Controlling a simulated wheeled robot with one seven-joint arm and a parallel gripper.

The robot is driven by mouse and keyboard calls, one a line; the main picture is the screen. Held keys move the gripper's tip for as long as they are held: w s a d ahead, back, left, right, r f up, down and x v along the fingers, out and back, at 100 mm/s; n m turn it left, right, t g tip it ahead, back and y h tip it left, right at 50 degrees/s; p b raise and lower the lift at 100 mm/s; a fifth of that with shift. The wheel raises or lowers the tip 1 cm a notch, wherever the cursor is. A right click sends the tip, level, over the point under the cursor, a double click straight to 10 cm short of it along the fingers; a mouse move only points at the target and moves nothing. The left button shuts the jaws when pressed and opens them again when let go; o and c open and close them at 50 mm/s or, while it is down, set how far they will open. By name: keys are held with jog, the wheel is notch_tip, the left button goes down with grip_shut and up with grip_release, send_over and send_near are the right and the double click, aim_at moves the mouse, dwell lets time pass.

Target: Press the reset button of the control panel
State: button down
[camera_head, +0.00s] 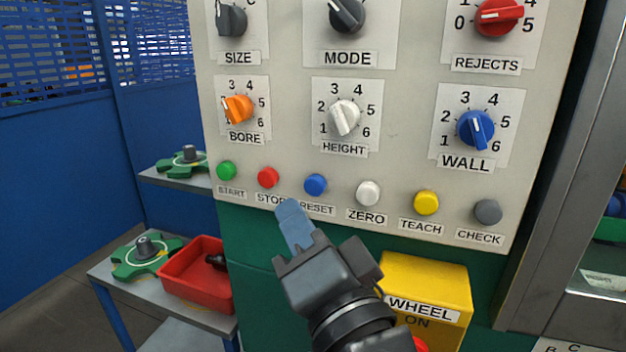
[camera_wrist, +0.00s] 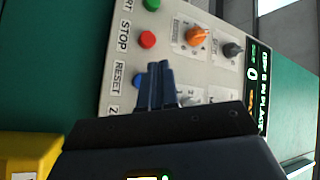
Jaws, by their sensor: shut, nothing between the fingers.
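The control panel (camera_head: 400,180) is a light grey upright board with knobs above and a row of buttons below. The reset button (camera_head: 316,185) is blue, with the label RESET under it, between the red stop button (camera_head: 268,177) and the white zero button (camera_head: 368,193). My gripper (camera_head: 289,208) is shut and empty, its blue-grey fingertips below and left of the reset button, over the edge of the STOP label. In the wrist view the reset button (camera_wrist: 137,82) is partly hidden behind the fingers (camera_wrist: 160,75). Whether the fingertips touch the panel cannot be told.
A yellow box (camera_head: 440,275) labelled WHEEL ON juts out below the panel, right of my gripper. A red bin (camera_head: 190,285) and green parts sit on a side table at left. Yellow teach (camera_head: 426,202) and grey check (camera_head: 487,212) buttons continue the row.

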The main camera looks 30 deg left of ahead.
jog(key=shift+s+d, duration=0.2)
jog(key=shift+s, duration=0.65)
jog(key=s+d+f+m+t+h, duration=0.1)
jog(key=s+d+f+t+h, duration=0.15)
jog(key=d+f, duration=0.45)
jog(key=s+d+f+m+t+h, duration=0.1)
jog(key=d+f+h, duration=0.35)
jog(key=d, duration=0.55)
jog(key=s+d+f+m+t+h, duration=0.1)
jog(key=s+d+f+t+h, duration=0.15)
jog(key=d+f, duration=0.5)
jog(key=s+d+f+n+g+h, duration=0.1)
jog(key=s+d+h, duration=0.7)
jog(key=s+d, duration=0.9)
jog(key=shift+s+d+n+g, duration=0.2)
jog(key=shift+s+n+g, duration=0.6)
jog(key=shift+s, duration=0.9)
